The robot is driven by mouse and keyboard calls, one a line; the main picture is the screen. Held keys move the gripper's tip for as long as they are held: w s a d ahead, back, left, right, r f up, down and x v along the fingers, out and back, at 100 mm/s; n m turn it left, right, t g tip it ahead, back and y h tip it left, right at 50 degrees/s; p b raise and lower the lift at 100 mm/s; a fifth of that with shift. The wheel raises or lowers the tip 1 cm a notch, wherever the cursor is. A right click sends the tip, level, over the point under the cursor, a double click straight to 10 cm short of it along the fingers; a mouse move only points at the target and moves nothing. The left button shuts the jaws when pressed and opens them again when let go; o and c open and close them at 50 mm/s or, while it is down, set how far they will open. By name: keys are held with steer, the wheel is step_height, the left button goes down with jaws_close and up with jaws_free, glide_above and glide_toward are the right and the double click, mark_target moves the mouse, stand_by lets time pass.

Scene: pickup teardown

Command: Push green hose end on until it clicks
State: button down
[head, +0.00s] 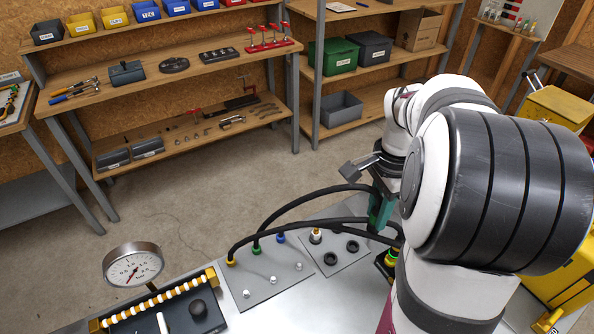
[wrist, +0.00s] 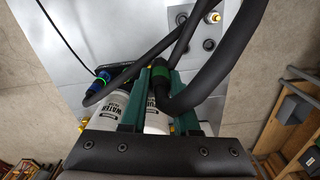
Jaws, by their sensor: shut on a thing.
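My gripper (wrist: 157,76) is shut on the green hose end (wrist: 163,84), a dark green collar on a thick black hose (wrist: 205,75). The hose bends up and away to the right in the wrist view. In the head view my gripper's teal fingers (head: 380,210) are above the bench at the right, with black hoses around them. The held end is hidden there. A grey panel (head: 262,289) carries yellow (head: 231,262), green (head: 256,250) and blue (head: 281,239) fittings. Black hoses run from the yellow and green ones. I cannot see what the held end faces.
White bottles, one labelled WATER (wrist: 110,110), stand close under my fingers. A second plate (head: 338,262) holds a white-and-orange fitting (head: 316,236) and black rings. A pressure gauge (head: 133,267) and a striped rail stand at the left. Shelves are behind, beyond open floor.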

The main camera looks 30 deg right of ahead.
steer(key=shift+s+d+f+m, duration=1.1)
steer(key=shift+s+f+m, duration=0.3)
steer(key=shift+s+m, duration=0.2)
steer(key=shift+s+d+f+m, duration=1.15)
steer(key=shift+s+f+m, duration=0.2)
steer(key=shift+s+m, duration=0.3)
steer(key=shift+s+d+f+m, duration=1.1)
steer(key=shift+s+f+m, duration=0.35)
steer(key=shift+s, duration=0.25)
steer(key=shift+f, duration=0.85)
steer(key=shift+f, duration=0.5)
steer(key=c, duration=0.6)
jaws_free()
